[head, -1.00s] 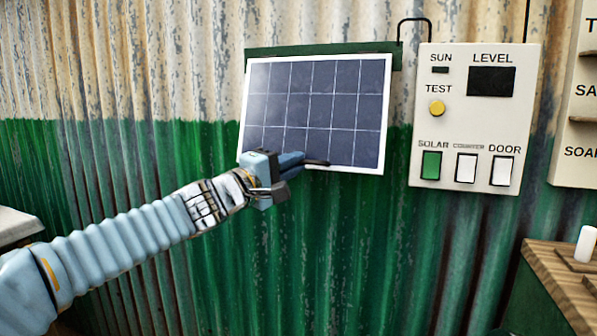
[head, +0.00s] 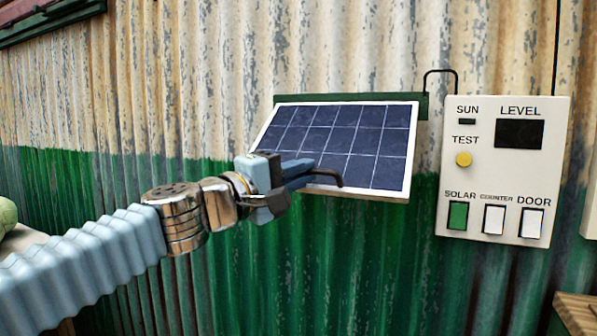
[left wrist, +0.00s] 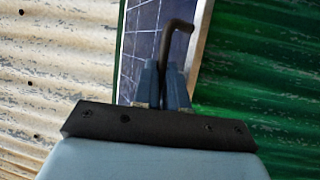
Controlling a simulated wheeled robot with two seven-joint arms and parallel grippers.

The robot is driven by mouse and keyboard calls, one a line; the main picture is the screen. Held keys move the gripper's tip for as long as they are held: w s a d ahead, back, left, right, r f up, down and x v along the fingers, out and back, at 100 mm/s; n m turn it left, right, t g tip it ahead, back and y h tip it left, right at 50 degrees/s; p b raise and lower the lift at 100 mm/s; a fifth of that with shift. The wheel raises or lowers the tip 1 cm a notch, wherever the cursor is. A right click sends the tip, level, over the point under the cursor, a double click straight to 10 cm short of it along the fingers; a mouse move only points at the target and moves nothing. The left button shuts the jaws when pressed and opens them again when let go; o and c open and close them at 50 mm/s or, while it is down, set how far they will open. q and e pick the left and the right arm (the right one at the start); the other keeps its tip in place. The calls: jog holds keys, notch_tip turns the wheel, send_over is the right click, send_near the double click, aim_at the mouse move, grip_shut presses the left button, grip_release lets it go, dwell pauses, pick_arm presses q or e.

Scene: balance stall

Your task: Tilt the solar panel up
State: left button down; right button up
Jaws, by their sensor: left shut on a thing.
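The solar panel (head: 335,142) is dark blue with a white frame and hangs on the wall from a green rail (head: 290,99) at its top. Its lower edge stands out from the wall, so it is tilted. My left gripper (head: 308,172) is at the panel's lower edge, shut on a dark bent handle (head: 332,176). In the left wrist view the fingers (left wrist: 167,88) close around the handle (left wrist: 173,42), with the panel (left wrist: 143,30) behind. How the handle joins the panel is hidden. My right gripper is not in view.
A white control box (head: 507,170) with SUN, LEVEL and TEST markings and SOLAR, COUNTER and DOOR switches is on the wall right of the panel. The SOLAR switch (head: 457,215) is green. A wooden surface (head: 578,311) shows at lower right. The corrugated wall below the panel is clear.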

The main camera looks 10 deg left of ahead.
pick_arm(q)
jog(key=shift+s+a+r, duration=0.1)
jog(key=shift+s+r, duration=0.05)
jog(key=shift+r, duration=0.45)
jog(key=shift+s+a+r, duration=0.1)
jog(key=shift+s+r, duration=0.05)
jog(key=shift+r, duration=0.45)
jog(key=c, duration=1.2)
grip_release()
jog(key=shift+d, duration=0.15)
jog(key=shift+w+f, duration=0.1)
jog(key=shift+f, duration=0.15)
jog(key=b+v, duration=0.1)
jog(key=v, duration=0.3)
jog(key=b+v, duration=0.1)
jog(key=v, duration=0.4)
jog(key=b+v, duration=0.1)
jog(key=v, duration=0.3)
jog(key=shift+a+f, duration=0.25)
jog(key=shift+f, duration=0.2)
